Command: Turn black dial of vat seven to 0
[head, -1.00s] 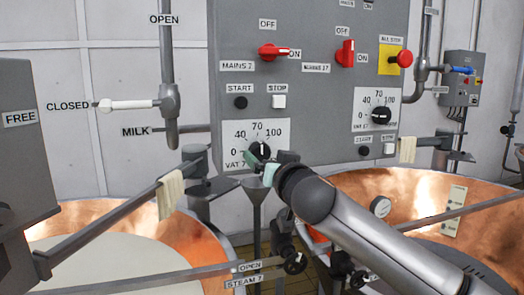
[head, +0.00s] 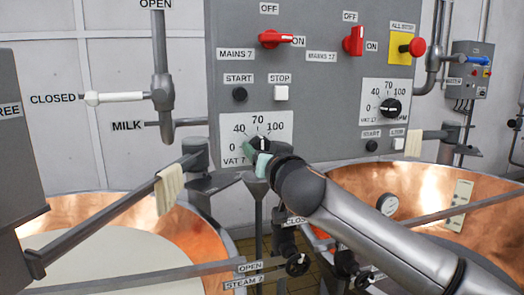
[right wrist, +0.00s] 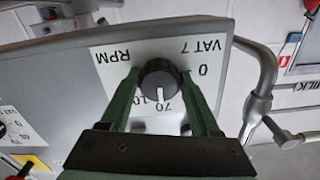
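The black dial of vat seven (right wrist: 160,80) sits on a white plate (head: 279,126) marked 0, 40, 70 and 100, low on the grey control panel. In the right wrist view the plate is upside down. The dial's white pointer points down there, towards the 70 mark and away from the 0. My right gripper (right wrist: 160,74) has one green finger on each side of the dial, and both fingertips appear to touch it. In the head view my right gripper (head: 257,156) covers the dial's lower part. My left gripper is not in view.
Above the dial are a black start button (head: 240,94), a white stop button (head: 281,93) and a red mains switch (head: 274,39). A second dial (head: 391,107) is at right. Copper vats stand at left (head: 190,243) and right (head: 340,185), with metal bars across them.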

